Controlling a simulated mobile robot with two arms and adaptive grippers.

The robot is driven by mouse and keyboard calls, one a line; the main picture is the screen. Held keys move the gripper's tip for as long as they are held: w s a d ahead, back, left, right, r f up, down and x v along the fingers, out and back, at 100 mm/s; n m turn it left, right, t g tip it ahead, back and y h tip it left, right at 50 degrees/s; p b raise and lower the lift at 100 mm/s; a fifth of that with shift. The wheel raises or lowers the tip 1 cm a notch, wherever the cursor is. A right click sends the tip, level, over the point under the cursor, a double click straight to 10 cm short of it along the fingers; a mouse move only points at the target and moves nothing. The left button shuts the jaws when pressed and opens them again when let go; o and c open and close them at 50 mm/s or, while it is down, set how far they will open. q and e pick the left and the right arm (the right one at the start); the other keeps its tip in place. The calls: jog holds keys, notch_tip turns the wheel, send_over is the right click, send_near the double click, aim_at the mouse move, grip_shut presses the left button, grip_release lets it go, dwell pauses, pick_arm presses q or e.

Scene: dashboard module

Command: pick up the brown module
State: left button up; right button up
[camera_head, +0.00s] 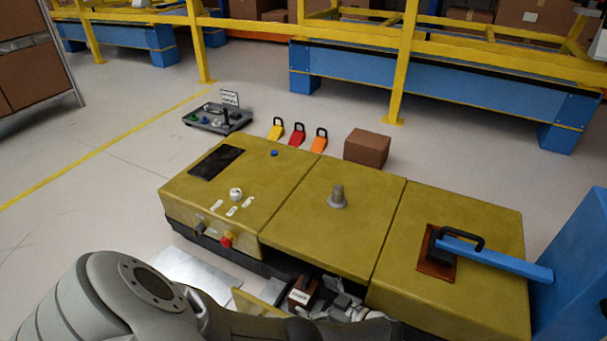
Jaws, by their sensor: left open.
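A small dark brown block with a white label (301,293) is at the front edge of the dashboard, right beside my left gripper (343,300). The gripper is low at the bottom middle, below the middle yellow panel, and is open. My arm hides part of this area, and I cannot tell whether the fingers touch the block. A larger plain brown box (367,148) stands behind the dashboard, clear of the gripper. My right gripper is not in view.
The yellow dashboard (300,215) fills the middle, with a grey knob (338,195), a red button (227,239) and a blue lever (495,258). Yellow, red and orange padlock-like tags (297,135) and a control box (217,117) are behind it. A blue post (585,265) is at right.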

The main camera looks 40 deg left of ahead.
pick_arm(q)
jog(key=shift+x, duration=0.95)
jog(key=c, duration=1.2)
jog(key=shift+c, duration=0.4)
jog(key=shift+r, duration=0.1)
